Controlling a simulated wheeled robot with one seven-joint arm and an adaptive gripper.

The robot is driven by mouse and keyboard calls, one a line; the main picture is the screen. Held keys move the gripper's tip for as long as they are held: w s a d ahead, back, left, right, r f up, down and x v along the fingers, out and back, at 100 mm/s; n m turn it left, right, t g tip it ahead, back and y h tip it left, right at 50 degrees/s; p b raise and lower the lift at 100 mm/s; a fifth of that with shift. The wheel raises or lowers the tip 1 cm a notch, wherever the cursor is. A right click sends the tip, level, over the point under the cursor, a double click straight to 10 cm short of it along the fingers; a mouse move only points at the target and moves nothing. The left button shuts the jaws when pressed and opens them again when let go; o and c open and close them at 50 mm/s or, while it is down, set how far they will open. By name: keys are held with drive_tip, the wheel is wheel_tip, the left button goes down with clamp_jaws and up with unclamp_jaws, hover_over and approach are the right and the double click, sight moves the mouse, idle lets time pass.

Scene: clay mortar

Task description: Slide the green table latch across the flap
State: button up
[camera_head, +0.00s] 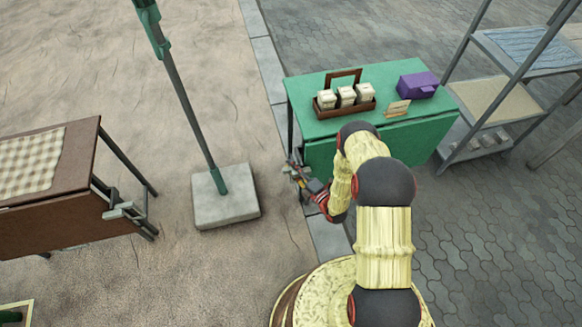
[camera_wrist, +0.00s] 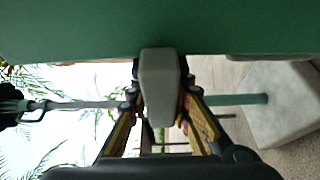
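The green table (camera_head: 315,87) stands right of centre in the head view, its green flap (camera_head: 420,140) hanging down the near side. My gripper (camera_head: 297,172) is at the table's left end, beside the flap. In the wrist view a grey block (camera_wrist: 160,88), which looks like the latch's handle, stands out from a green panel (camera_wrist: 160,25). My gripper's fingers (camera_wrist: 160,100) lie close against both sides of the block and appear shut on it. The rest of the latch is hidden in the head view by my arm and gripper.
A wooden carrier (camera_head: 345,108) with pale jars, a small card (camera_head: 397,108) and a purple box (camera_head: 417,85) sit on the tabletop. A pole on a pale block base (camera_head: 226,208) stands left of my gripper. A brown table (camera_head: 70,220) is farther left, a shelf rack (camera_head: 495,100) right.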

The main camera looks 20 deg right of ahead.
sight(298, 175)
drive_tip(key=shift+o, duration=0.9)
drive_tip(key=shift+w+d+f+h, duration=0.1)
drive_tip(key=shift+d+h, duration=0.2)
drive_tip(key=shift+d, duration=0.4)
drive_tip(key=shift+f, duration=0.1)
drive_tip(key=shift+s+d, duration=0.1)
drive_tip(key=shift+s, duration=0.35)
drive_tip(key=s, duration=0.3)
drive_tip(key=shift+s+f, duration=0.1)
drive_tip(key=shift+f, duration=0.2)
drive_tip(key=v, duration=0.2)
drive_tip(key=r+v, duration=0.1)
drive_tip(key=v, duration=0.1)
drive_tip(key=shift+d, duration=0.2)
